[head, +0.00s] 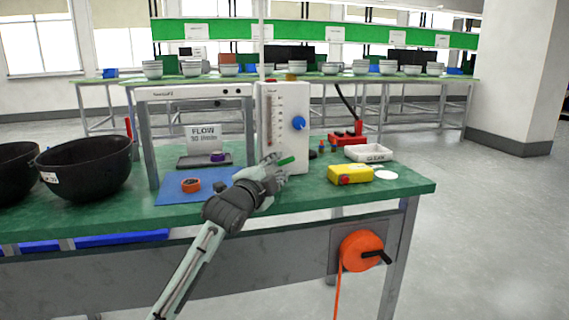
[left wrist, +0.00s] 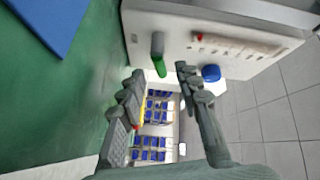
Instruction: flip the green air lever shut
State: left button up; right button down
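The green air lever (head: 287,160) sticks out low on the front of the white flow panel (head: 283,104), angled slightly up to the right in the head view. In the left wrist view the lever (left wrist: 160,66) shows as a green handle on a grey pivot. My left gripper (head: 278,168) is at the lower front of the panel, beside the lever. In the left wrist view the left gripper (left wrist: 160,75) has its fingers spread, with the lever's green end between the fingertips. I cannot tell whether they touch it. My right gripper is in neither view.
A blue knob (head: 299,123) sits higher on the panel. A yellow box (head: 350,174) and a white tray (head: 369,153) stand to the right. Black bowls (head: 86,167) stand at the far left.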

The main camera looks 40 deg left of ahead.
aim_at(285, 162)
pick_arm(q)
jog(key=shift+x, duration=1.8)
grip_shut()
